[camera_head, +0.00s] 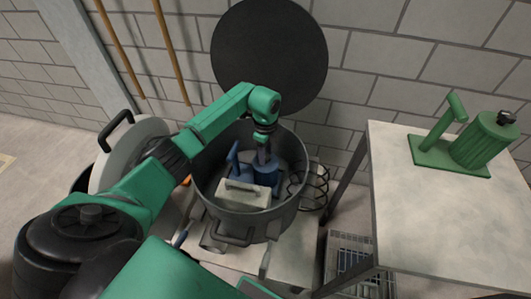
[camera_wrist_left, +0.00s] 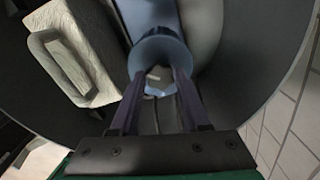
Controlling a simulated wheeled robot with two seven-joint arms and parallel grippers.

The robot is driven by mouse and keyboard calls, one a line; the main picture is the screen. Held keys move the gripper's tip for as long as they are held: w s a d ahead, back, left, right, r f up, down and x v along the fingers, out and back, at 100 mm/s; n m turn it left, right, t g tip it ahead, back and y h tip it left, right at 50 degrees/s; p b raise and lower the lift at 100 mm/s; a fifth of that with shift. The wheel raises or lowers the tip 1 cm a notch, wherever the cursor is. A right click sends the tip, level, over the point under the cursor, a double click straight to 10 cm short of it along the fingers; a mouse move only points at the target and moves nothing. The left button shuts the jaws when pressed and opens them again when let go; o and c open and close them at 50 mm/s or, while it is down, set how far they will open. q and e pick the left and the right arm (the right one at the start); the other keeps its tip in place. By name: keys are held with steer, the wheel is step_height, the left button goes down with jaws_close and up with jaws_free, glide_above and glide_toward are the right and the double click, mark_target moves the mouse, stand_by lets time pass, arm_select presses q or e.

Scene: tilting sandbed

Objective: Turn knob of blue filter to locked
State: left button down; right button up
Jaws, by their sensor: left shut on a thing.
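The blue filter (camera_head: 265,174) stands inside a large grey round vessel (camera_head: 228,225), with its blue upright handle (camera_head: 233,156) to its left. It also shows in the left wrist view (camera_wrist_left: 157,48). My left gripper (camera_head: 263,156) reaches down into the vessel from above, over the top of the blue filter. In the left wrist view, its two dark fingers (camera_wrist_left: 157,80) stand on either side of the filter's knob (camera_wrist_left: 158,74) and are shut on it. The fingers hide part of the knob, and I cannot tell which way it is turned. My right gripper is not in view.
A beige block with a handle (camera_head: 245,194) sits in the vessel close to the filter. The vessel's dark round lid (camera_head: 269,55) stands raised behind. A green filter (camera_head: 484,143) stands on the pale table (camera_head: 440,222) at right. A wire basket (camera_head: 350,262) is below.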

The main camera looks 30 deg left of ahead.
arm_select(q)
steer(key=m, duration=0.5)
steer(key=m+b, duration=0.1)
steer(key=m, duration=0.4)
steer(key=shift+m, duration=0.4)
steer(key=shift+c, duration=1.9)
jaws_free()
step_height(320, 180, up, 15)
steer(key=shift+f, duration=0.15)
